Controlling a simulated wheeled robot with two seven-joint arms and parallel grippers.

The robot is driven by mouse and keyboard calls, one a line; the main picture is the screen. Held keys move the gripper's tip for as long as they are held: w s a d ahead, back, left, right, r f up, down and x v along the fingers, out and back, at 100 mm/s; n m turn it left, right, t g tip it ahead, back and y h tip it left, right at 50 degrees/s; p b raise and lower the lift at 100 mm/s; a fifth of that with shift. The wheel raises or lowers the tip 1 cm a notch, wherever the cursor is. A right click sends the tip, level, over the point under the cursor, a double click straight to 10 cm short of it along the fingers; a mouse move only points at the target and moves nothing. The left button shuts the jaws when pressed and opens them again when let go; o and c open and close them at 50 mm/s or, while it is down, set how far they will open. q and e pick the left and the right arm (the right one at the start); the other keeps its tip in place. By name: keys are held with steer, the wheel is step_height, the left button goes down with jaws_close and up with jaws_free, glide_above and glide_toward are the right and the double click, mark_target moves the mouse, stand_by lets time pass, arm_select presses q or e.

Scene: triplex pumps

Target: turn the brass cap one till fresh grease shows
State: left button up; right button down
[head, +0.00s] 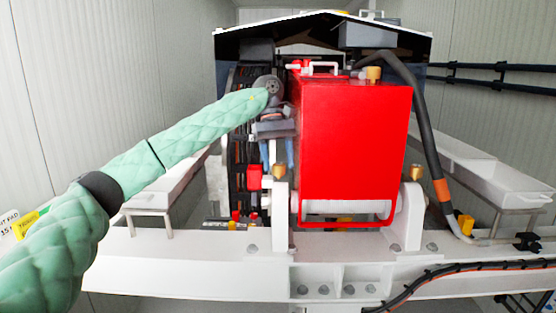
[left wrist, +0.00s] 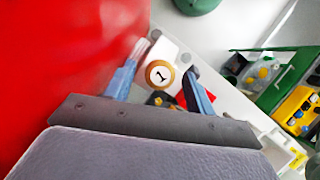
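The brass cap marked 1 (left wrist: 160,74) shows in the left wrist view, between and beyond my two blue fingers. In the head view a brass cap (head: 278,171) sits on top of the white bracket at the red housing's left side, just below my left gripper (head: 278,158). The fingers are spread and point down toward it. My left gripper (left wrist: 164,64) is open, with a gap on each side of the cap; I cannot tell how far down the fingers reach. No grease is visible. My right gripper is not in view.
The red housing (head: 352,145) stands close to the right of the left gripper. Other brass caps sit on the right bracket (head: 416,172) and on the housing top (head: 374,73). A dark hose (head: 424,120) runs down the right. A green tray (left wrist: 262,72) and yellow box (left wrist: 296,106) lie off to one side.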

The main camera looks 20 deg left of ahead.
arm_select(q)
steer(key=shift+v, duration=0.8)
steer(key=v, duration=0.6)
steer(key=shift+b, duration=0.3)
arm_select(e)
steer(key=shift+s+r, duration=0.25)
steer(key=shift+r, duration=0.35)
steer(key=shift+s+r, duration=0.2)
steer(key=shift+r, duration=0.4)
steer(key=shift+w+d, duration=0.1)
